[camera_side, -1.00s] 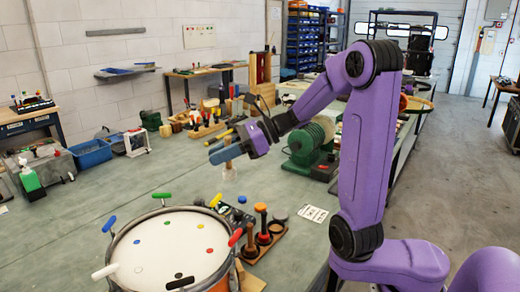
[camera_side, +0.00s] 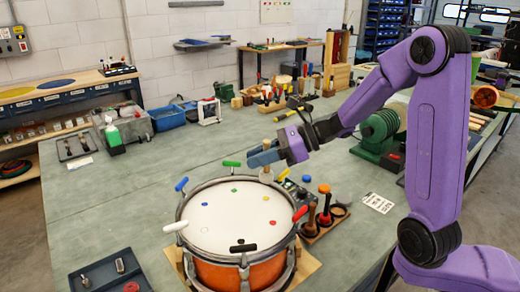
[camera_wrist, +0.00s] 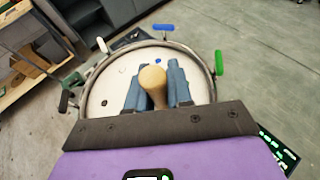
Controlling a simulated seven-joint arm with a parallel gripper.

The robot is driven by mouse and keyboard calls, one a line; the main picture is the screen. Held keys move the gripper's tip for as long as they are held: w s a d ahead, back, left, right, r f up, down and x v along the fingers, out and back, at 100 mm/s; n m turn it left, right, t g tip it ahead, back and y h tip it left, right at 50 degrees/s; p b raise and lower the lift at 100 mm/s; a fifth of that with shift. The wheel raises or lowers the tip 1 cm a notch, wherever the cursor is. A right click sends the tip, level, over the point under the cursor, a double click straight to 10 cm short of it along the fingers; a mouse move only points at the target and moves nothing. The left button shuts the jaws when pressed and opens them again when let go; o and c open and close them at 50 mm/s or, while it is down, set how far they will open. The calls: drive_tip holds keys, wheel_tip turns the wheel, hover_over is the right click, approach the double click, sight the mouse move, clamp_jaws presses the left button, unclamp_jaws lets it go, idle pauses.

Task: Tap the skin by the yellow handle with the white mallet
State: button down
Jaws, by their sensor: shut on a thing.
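My gripper (camera_side: 276,154) is shut on the mallet, whose rounded wooden end shows between the fingers in the wrist view (camera_wrist: 152,78). In the side view the mallet's pale lower end (camera_side: 266,174) hangs below the fingers, at the drum's far right rim. Its height over the rim is hard to tell. The drum has a pale skin (camera_side: 225,222) with coloured dots, including a yellow dot (camera_side: 266,198). The yellow handle (camera_side: 284,174) sits at the far right rim, just right of the mallet. It is not visible in the wrist view.
Around the rim stand the blue (camera_side: 181,184), green (camera_side: 231,163), white (camera_side: 176,226), black (camera_side: 243,248) and red (camera_side: 300,213) handles. A wooden rack with upright mallets (camera_side: 325,206) stands right of the drum. A dark tray (camera_side: 100,278) lies at front left.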

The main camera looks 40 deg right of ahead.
wheel_tip(320, 180, down, 6)
drive_tip(key=shift+r, duration=2.75)
